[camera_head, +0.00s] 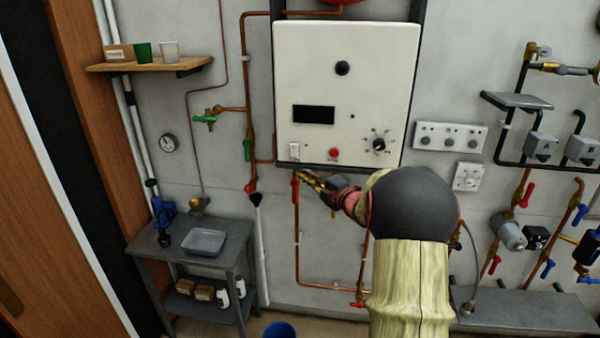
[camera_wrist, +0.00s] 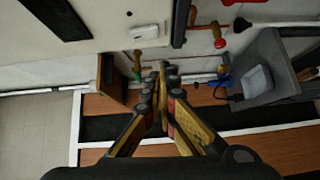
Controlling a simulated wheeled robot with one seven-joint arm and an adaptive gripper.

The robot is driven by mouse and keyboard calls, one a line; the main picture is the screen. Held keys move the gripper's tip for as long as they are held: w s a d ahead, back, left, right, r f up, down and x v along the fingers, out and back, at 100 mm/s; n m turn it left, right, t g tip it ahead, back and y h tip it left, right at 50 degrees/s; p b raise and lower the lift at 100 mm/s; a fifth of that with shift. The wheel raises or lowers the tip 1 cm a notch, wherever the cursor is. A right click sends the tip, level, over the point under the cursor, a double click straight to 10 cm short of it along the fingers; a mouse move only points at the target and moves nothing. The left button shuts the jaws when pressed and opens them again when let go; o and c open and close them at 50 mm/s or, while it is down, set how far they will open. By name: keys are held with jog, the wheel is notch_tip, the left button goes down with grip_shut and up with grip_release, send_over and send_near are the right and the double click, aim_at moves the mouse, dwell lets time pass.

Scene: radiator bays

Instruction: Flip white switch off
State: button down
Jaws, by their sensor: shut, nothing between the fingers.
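The white switch (camera_head: 294,151) is a small upright rocker at the lower left of the cream control panel (camera_head: 330,70). It also shows in the wrist view (camera_wrist: 144,33), near the panel's edge. My gripper (camera_head: 302,175) is shut and empty, with its fingertips just below the panel's bottom edge, slightly below and right of the switch. In the wrist view the shut fingertips (camera_wrist: 162,70) appear apart from the switch. The switch's exact rocker position is too small to tell.
A red button (camera_head: 334,153) and a black dial (camera_head: 379,145) sit right of the switch. Copper pipes with a green valve handle (camera_head: 247,150) and a red one run left of and below the panel. A grey side table (camera_head: 165,250) stands at lower left.

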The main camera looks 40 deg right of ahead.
jog(key=shift+s+f, duration=0.25)
jog(key=shift+s, duration=0.45)
jog(key=shift+a, duration=0.1)
